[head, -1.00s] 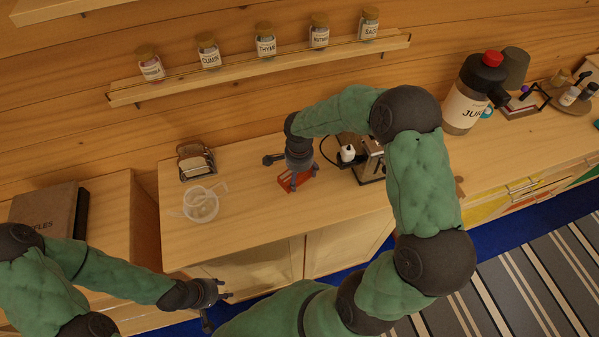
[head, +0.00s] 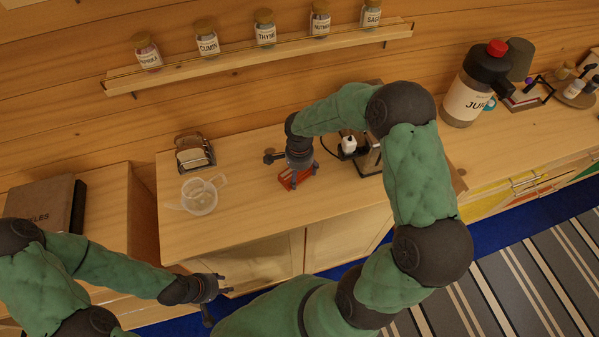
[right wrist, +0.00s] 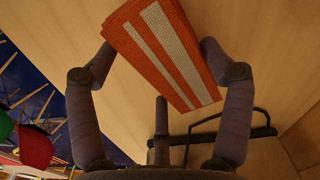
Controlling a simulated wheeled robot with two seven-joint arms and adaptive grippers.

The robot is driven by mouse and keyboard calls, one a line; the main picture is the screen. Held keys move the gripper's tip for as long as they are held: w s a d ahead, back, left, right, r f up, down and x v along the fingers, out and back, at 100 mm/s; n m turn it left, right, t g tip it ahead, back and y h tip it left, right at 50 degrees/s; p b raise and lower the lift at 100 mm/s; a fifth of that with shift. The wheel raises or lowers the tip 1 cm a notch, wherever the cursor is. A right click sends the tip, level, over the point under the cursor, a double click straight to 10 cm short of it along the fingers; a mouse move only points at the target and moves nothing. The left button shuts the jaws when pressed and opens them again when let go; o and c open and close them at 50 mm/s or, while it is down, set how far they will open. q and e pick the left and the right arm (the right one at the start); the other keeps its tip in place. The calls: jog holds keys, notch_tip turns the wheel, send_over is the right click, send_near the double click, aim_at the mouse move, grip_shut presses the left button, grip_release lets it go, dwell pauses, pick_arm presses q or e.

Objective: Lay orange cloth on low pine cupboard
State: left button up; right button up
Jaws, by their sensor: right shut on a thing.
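The orange cloth (head: 290,181) is a folded piece hanging from my right gripper (head: 300,170), over the wooden top of the pine cupboard (head: 245,205). My left gripper (head: 218,300) is open and empty, low in front of the cupboard.
A clear measuring jug (head: 200,197) and a toast-rack-like holder (head: 194,152) stand left on the cupboard. A dark appliance with a white cup (head: 348,145) is close right of my right gripper. A juice dispenser (head: 468,95) stands further right. A spice shelf (head: 260,58) hangs behind.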

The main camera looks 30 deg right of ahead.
jog(key=shift+f+b, duration=0.45)
jog(key=o, duration=0.9)
jog(key=shift+o, duration=0.2)
jog(key=shift+r, duration=0.15)
notch_tip(320, 180, up, 12)
